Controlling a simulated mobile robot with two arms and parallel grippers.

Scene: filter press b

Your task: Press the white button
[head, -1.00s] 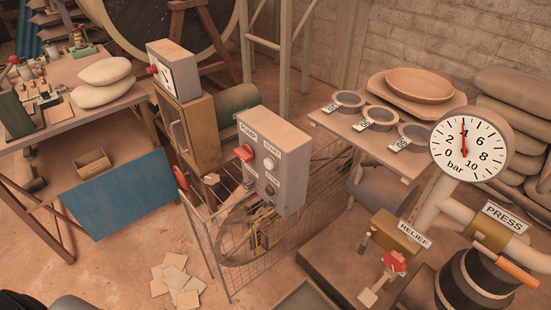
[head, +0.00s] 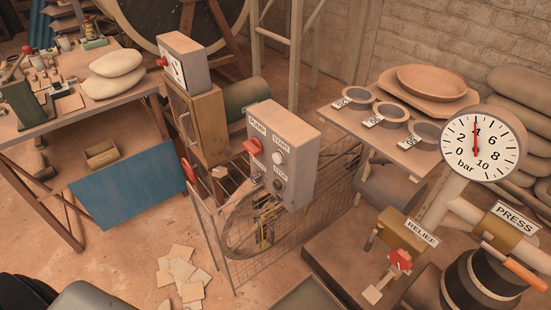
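The white button (head: 278,158) is a round pale knob on the front of the grey pump control box (head: 299,168), just under the START label. A red switch (head: 259,147) is to its left under the PUMP label. A dark button (head: 278,185) is below it by the STOP label. Nothing touches or covers the white button. Neither of my grippers shows in the head view; only dark and grey rounded parts, probably mine, show at the lower left edge.
A pressure gauge (head: 481,146) reads about 4 bar at the right, above the red relief valve handle (head: 400,260). A wooden bench (head: 60,122) is at left. The floor (head: 120,260) in front is mostly clear, with scattered tiles.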

